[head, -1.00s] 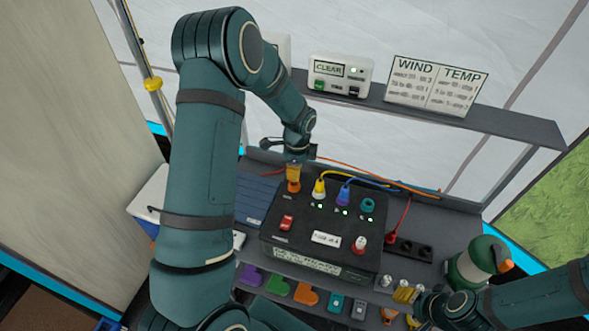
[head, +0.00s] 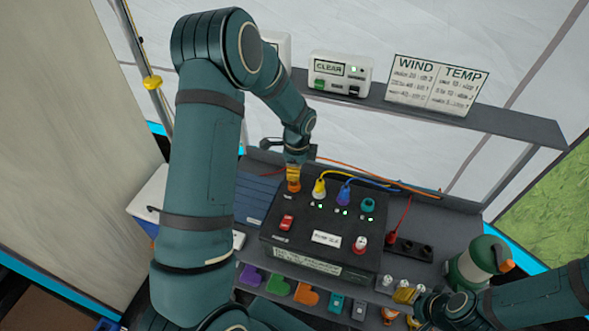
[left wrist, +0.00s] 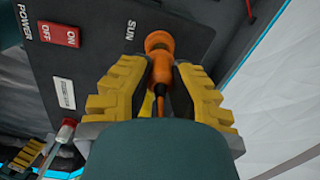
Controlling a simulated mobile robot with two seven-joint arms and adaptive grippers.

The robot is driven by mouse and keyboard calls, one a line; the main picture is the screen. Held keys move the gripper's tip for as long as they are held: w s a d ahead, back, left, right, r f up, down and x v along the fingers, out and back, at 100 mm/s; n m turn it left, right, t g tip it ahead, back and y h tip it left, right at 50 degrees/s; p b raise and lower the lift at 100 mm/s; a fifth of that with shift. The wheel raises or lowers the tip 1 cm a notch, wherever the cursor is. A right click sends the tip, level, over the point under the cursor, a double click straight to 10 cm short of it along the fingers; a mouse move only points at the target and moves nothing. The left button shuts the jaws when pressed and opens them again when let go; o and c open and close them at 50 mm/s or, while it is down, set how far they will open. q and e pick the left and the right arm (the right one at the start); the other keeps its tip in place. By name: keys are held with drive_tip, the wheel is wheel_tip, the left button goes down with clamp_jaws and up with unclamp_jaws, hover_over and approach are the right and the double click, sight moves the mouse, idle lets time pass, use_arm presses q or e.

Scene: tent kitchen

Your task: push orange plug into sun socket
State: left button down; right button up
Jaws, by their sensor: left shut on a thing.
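The orange plug (left wrist: 158,78) is held between the yellow fingers of my left gripper (left wrist: 160,85), which is shut on it. In the left wrist view the plug's front end meets the orange sun socket (left wrist: 158,40) beside the "SUN" label on the black power box. I cannot tell how deep it sits. In the head view my left gripper (head: 293,174) is above the box's back left corner, with orange (head: 293,187) showing beneath it. My right gripper (head: 405,296) is at the lower right, away from the box, its fingertips too small to read.
The power box (head: 290,243) has a red switch (head: 287,222), yellow (head: 319,190) and blue (head: 343,194) plugs with cables, and a teal socket (head: 368,205). Green lights glow beside these. A green canister (head: 475,262) stands at right. A shelf (head: 500,122) runs behind.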

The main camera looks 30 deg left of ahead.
use_arm(q)
drive_tip(key=shift+f+b, duration=0.95)
drive_tip(key=shift+f, duration=0.4)
drive_tip(key=c, duration=1)
unclamp_jaws()
drive_tip(key=shift+o, duration=0.2)
